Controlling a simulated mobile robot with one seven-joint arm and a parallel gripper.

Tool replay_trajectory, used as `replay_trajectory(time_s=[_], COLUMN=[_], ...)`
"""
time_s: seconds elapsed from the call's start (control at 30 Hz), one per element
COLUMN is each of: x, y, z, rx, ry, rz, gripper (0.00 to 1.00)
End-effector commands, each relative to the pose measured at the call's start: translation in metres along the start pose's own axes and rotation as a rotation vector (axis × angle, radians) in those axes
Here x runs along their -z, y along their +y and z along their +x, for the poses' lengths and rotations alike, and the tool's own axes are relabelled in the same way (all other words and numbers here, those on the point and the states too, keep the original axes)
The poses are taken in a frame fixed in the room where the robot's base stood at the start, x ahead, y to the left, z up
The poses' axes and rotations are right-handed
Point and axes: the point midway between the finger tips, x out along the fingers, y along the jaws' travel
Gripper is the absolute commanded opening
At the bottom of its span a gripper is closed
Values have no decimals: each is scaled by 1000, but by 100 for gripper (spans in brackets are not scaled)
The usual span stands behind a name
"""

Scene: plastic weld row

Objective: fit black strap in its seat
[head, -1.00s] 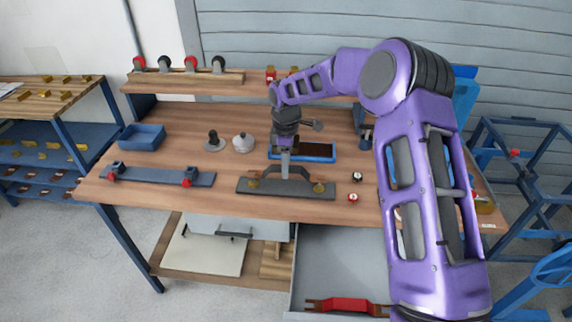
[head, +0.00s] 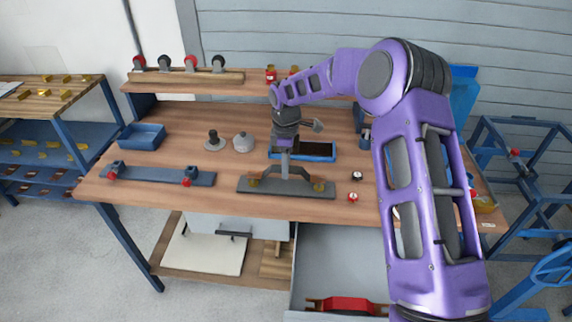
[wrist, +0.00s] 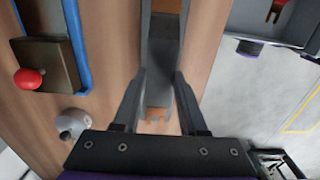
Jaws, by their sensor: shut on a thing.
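The black strap (head: 299,171) is an arched dark piece above a long grey base plate (head: 286,190) at the front middle of the bench. My gripper (head: 285,174) is shut on the strap's middle from above. The strap's two feet come down close to the brass-coloured seats near the plate's ends; I cannot tell whether they touch or are fully down. In the wrist view the two fingers (wrist: 158,98) reach down either side of the strap (wrist: 166,62), which runs away from the camera. The fingers and wrist hide parts of the strap and plate.
A second grey plate (head: 150,175) with red knobs lies to the left. A blue bin (head: 142,137), a blue tray (head: 318,151) and small knobs (head: 356,176) stand around. Below, an open drawer (head: 330,262) holds a red strap (head: 346,304). My arm covers the bench's right side.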

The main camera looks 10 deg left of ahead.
Motion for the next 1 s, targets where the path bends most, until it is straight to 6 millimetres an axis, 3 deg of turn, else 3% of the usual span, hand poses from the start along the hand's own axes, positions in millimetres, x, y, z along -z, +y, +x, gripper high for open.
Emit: replay_trajectory(time_s=[0.27, 1.0], x=[0, 0], y=[0, 0], z=[11, 11], rx=[0, 0], ry=[0, 0], rz=[0, 0], gripper=[0, 0])
